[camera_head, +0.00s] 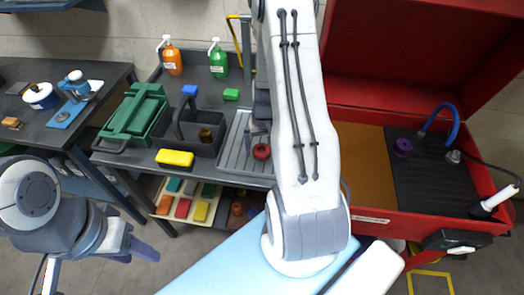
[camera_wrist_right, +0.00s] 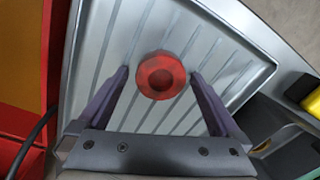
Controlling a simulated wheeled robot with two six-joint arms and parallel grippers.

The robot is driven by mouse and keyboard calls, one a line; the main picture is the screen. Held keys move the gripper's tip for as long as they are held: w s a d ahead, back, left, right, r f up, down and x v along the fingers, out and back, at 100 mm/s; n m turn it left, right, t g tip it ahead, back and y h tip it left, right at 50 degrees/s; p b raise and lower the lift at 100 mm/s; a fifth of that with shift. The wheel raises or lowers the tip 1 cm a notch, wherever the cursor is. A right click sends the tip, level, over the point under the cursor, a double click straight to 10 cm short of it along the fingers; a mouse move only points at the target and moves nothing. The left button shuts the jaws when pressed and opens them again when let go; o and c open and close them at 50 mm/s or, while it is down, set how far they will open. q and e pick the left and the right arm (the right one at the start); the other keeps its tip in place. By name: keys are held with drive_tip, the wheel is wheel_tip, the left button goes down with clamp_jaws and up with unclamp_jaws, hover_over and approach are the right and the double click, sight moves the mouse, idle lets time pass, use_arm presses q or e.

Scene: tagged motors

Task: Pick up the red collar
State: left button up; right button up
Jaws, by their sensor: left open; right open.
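The red collar (camera_head: 262,151) is a small ring lying on a ribbed grey tray (camera_head: 236,160) on the dark workbench. In the right wrist view the collar (camera_wrist_right: 161,75) shows its round top and dark centre hole. My right gripper (camera_wrist_right: 159,73) is open, with one purple finger on either side of the collar and gaps between. I cannot tell the height of its fingertips above the tray. In the head view the right arm hides most of this gripper. My left gripper (camera_head: 138,250) is open and empty at the lower left, away from the bench.
A dark tote (camera_head: 190,135), yellow block (camera_head: 175,158) and green toolbox (camera_head: 135,115) stand left of the tray. Orange (camera_head: 172,60) and green (camera_head: 218,62) bottles stand behind. An open red case (camera_head: 370,200) is at the right.

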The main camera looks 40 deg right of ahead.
drive_tip(key=shift+c, duration=0.3)
drive_tip(key=c, duration=1.5)
clamp_jaws()
drive_tip(key=shift+r, duration=0.15)
